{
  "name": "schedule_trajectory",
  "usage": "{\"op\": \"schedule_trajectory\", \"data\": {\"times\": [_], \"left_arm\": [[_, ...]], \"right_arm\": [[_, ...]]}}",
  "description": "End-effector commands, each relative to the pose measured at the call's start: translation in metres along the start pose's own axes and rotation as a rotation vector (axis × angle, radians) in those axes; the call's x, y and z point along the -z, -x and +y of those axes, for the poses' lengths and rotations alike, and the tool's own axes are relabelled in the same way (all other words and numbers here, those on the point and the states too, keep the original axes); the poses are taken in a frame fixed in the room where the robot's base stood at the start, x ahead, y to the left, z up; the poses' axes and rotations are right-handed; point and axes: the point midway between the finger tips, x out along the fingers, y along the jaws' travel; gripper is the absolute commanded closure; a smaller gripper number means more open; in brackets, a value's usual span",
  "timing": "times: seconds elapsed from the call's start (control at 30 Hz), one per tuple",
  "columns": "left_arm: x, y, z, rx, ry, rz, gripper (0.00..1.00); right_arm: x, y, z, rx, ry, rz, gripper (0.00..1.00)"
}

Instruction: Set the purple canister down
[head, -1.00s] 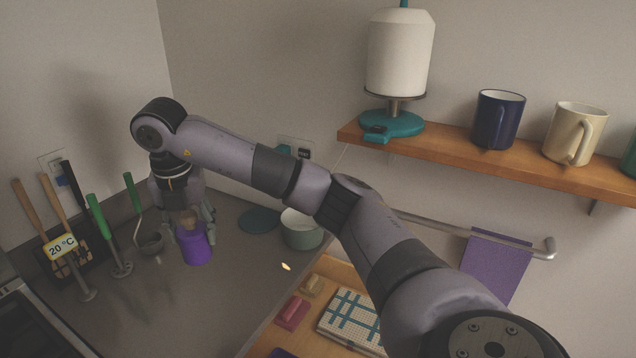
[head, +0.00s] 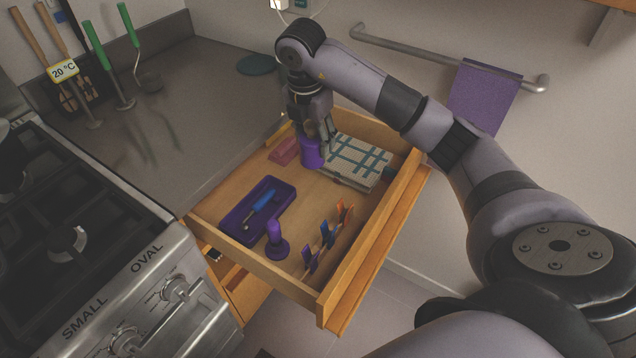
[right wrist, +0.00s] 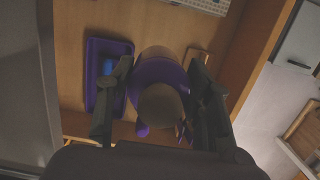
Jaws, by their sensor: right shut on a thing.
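The purple canister (head: 311,153) is upright within the open wooden drawer's outline, near its back. It also shows from above in the right wrist view, with its purple shoulder (right wrist: 158,72) and a round stopper. My right gripper (head: 323,134) comes down from above and is shut on the canister; in the right wrist view its fingers (right wrist: 160,92) sit on both sides. I cannot tell whether the canister's base touches the drawer floor (head: 312,191). My left gripper is not in view.
Beside the canister are a pink block (head: 285,151) and a checked white-and-teal item (head: 357,160). Nearer lie a purple tray (head: 236,222) holding a blue tool, a purple knobbed object (head: 276,240) and several coloured clips (head: 325,233). The drawer's middle floor is clear. A stove (head: 70,235) stands left.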

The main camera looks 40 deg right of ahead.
Motion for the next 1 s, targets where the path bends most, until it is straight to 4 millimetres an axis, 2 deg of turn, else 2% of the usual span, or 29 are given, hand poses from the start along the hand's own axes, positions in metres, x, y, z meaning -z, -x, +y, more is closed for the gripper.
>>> {"op": "schedule_trajectory", "data": {"times": [0.03, 0.07, 0.3, 0.4, 0.57, 0.8, 1.0], "left_arm": [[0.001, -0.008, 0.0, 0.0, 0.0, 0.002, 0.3], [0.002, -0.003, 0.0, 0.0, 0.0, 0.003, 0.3], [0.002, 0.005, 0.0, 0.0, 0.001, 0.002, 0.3], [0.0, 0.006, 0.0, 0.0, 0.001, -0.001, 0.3], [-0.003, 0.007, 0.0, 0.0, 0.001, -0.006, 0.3], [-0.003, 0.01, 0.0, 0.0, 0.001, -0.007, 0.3], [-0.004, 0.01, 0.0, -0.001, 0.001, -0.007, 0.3]], "right_arm": [[0.005, -0.02, -0.001, 0.005, 0.001, 0.008, 0.89], [0.004, -0.024, -0.001, 0.005, 0.0, 0.004, 0.89], [0.013, -0.082, -0.001, 0.005, 0.0, 0.002, 0.89], [0.015, -0.098, -0.001, 0.002, 0.002, 0.002, 0.89], [0.016, -0.111, 0.0, 0.0, 0.0, 0.0, 0.89], [0.022, -0.144, 0.0, 0.002, 0.0, 0.002, 0.89], [0.022, -0.151, 0.0, -0.001, 0.001, -0.001, 0.89]]}}
